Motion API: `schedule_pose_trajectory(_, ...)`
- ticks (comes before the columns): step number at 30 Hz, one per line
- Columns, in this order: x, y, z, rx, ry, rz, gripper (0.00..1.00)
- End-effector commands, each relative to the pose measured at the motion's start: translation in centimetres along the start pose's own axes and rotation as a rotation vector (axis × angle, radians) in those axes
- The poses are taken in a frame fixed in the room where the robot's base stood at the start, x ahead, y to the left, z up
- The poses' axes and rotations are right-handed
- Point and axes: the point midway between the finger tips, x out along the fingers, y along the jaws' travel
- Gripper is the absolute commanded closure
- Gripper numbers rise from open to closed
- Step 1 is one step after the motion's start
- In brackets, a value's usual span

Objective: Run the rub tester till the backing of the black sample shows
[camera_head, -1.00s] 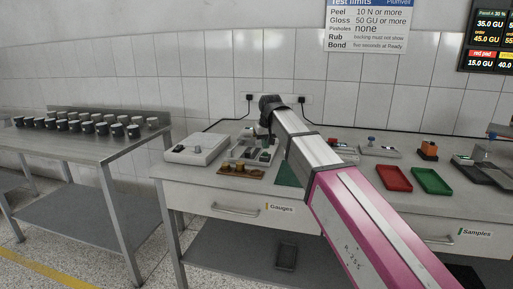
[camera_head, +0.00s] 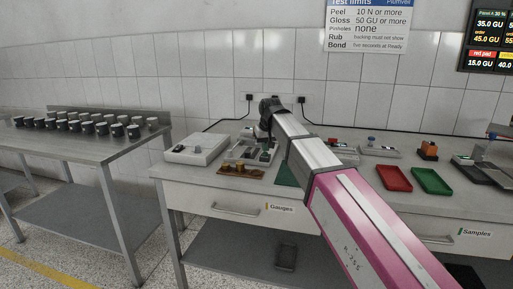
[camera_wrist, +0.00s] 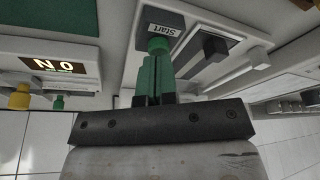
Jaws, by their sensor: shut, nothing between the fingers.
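The rub tester shows in the wrist view as a pale unit (camera_wrist: 130,80) with a "Start" label (camera_wrist: 162,30) and a green button (camera_wrist: 158,44). My gripper (camera_wrist: 154,62) is shut and empty, its green fingertips at the button. Whether they press it I cannot tell. A dark block (camera_wrist: 215,46) sits beside the button on the tester. I cannot make out the black sample's surface or any backing. In the head view the tester (camera_head: 240,152) is on the bench, partly behind my arm, and my fingertips are hidden there.
A gauge box (camera_head: 196,148) is left of the tester; a brown rack (camera_head: 241,170) lies in front. A red tray (camera_head: 394,178) and a green tray (camera_head: 432,181) lie to the right. A display in the wrist view (camera_wrist: 52,66) reads "NO".

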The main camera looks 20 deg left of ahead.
Motion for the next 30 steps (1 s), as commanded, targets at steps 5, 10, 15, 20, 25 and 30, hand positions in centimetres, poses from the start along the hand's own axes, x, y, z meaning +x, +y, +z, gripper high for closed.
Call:
schedule_pose_trajectory(5,0.23,0.00,0.08,0.000,0.000,0.000,1.00)
schedule_pose_trajectory(10,0.43,0.00,0.15,0.000,0.000,0.000,1.00)
schedule_pose_trajectory(15,0.64,0.00,0.22,0.000,0.000,0.000,1.00)
schedule_pose_trajectory(20,0.84,0.00,0.28,0.000,-0.001,0.000,1.00)
schedule_pose_trajectory(25,1.04,0.00,0.35,0.000,-0.001,0.000,1.00)
schedule_pose_trajectory(30,0.75,0.03,0.35,0.000,0.000,0.000,1.00)
